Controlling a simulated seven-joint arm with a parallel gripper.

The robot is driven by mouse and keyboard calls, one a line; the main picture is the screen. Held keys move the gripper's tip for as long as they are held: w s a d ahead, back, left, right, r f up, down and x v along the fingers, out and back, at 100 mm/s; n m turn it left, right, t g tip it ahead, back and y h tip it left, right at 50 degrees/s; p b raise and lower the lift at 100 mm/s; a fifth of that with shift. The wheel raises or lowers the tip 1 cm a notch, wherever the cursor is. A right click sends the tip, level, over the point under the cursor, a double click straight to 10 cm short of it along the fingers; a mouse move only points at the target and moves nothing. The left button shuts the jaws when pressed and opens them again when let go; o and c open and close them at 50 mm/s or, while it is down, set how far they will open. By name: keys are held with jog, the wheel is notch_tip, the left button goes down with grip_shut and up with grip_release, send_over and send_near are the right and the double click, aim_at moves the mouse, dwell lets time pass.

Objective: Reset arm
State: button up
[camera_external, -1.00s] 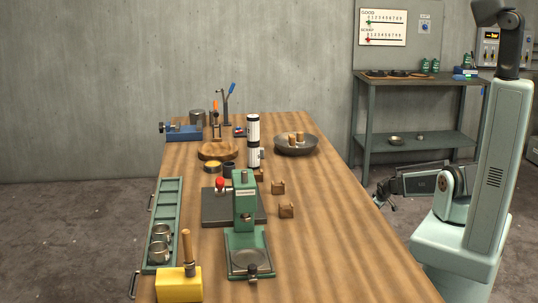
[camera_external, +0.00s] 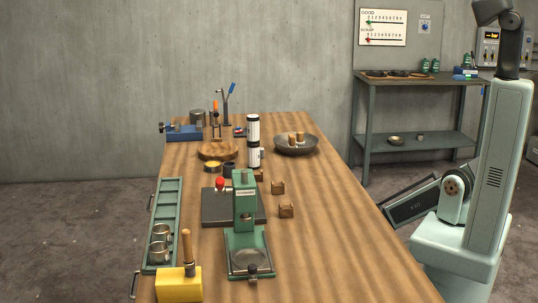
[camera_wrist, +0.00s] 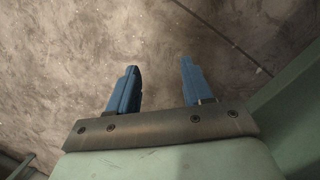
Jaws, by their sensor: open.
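My gripper (camera_wrist: 158,92) is open and empty in the wrist view, its two blue fingers apart over the bare grey floor. In the external view my folded arm stands to the right of the wooden table (camera_external: 330,230). One dark arm section tilts down to the left beside the table's right edge. The gripper's fingers cannot be made out in the external view.
On the table are a dark bowl (camera_external: 296,146), a green press (camera_external: 245,200), a yellow block (camera_external: 179,286), small wooden blocks (camera_external: 286,211) and a green tray (camera_external: 166,215). A metal side bench (camera_external: 370,125) stands at the back right. The floor left of the table is clear.

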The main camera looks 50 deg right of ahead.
jog(key=s+a+g, duration=0.4)
jog(key=s+a, duration=0.7)
jog(key=s, duration=0.2)
jog(key=shift+s+n+y, duration=0.2)
jog(key=shift+n+y, duration=0.2)
jog(key=shift+f, duration=0.1)
